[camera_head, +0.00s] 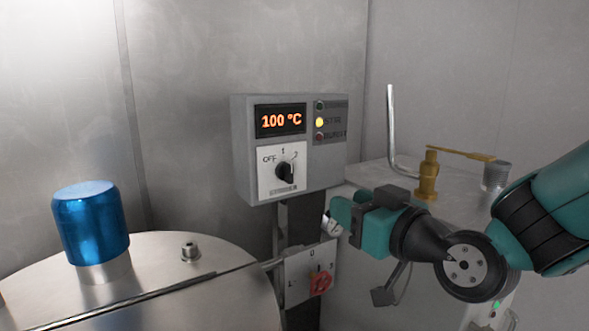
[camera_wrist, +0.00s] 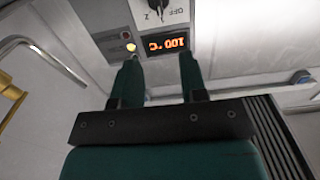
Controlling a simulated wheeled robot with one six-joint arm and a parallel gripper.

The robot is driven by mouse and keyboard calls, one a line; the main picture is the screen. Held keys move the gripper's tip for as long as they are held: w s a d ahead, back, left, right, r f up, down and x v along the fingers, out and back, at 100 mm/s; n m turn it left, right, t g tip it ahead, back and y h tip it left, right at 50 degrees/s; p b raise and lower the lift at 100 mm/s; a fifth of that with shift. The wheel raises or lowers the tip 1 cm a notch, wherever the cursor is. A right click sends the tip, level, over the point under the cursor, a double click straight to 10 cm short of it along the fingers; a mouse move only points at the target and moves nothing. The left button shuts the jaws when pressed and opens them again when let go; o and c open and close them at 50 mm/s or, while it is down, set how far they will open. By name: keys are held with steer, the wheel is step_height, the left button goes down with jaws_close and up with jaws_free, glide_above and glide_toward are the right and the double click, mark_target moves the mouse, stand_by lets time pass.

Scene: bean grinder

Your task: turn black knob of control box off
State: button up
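In the wrist view the box is upside down, with the knob (camera_wrist: 157,5) at the top edge, partly cut off. My gripper (camera_wrist: 160,68) has its two fingers apart with nothing between them. In the head view my gripper (camera_head: 338,212) is below and right of the box, apart from the knob.
A white switch plate with a red knob (camera_head: 320,282) is below the box. A blue cap (camera_head: 91,222) stands on a round metal lid at left. A bent metal pipe (camera_head: 392,130) and brass valve (camera_head: 428,174) stand at right. The space before the box is clear.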

mark_target(292, 173)
steer(key=p+x, duration=0.4)
steer(key=x, duration=0.4)
steer(key=p+x, duration=0.4)
steer(key=x, duration=0.5)
steer(key=shift+w+r+p, duration=0.25)
steer(key=shift+w+p, duration=0.05)
steer(key=shift+w, duration=0.05)
jaws_close()
